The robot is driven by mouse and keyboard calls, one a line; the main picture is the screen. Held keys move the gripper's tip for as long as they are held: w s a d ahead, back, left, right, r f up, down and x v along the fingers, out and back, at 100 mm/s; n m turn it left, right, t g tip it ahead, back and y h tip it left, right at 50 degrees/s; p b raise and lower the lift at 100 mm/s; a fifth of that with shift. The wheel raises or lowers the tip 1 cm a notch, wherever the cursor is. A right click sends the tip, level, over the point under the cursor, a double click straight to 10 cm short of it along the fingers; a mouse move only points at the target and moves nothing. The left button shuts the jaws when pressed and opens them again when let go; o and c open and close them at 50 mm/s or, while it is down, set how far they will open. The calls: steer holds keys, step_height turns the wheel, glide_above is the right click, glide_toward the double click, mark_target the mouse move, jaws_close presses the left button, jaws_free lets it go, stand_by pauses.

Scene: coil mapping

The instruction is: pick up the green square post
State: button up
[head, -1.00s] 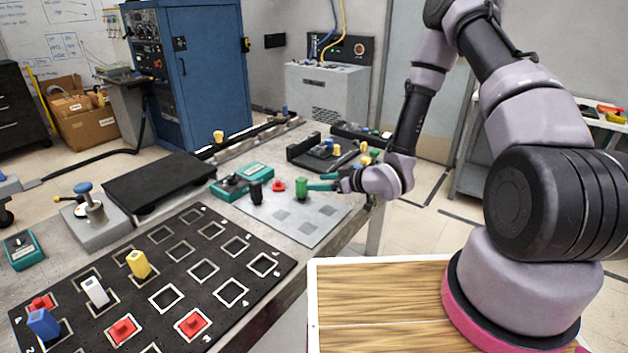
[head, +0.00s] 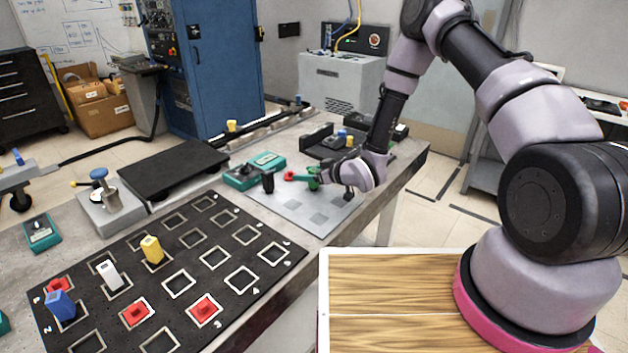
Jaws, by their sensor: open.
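The green square post (head: 313,183) stands on a light grey plate (head: 284,214) toward the back of the workbench. It is partly hidden by my gripper. The fingers overlap the post in the head view. I cannot tell whether they are on both sides of it or touching it.
A black post (head: 267,183) stands left of the green post, and a red piece (head: 289,176) lies close behind. A black grid board (head: 215,241) with several coloured pieces fills the front. Teal boxes (head: 241,177) and a dark tray (head: 322,150) are nearby.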

jaws_close()
steer(key=shift+r, duration=0.15)
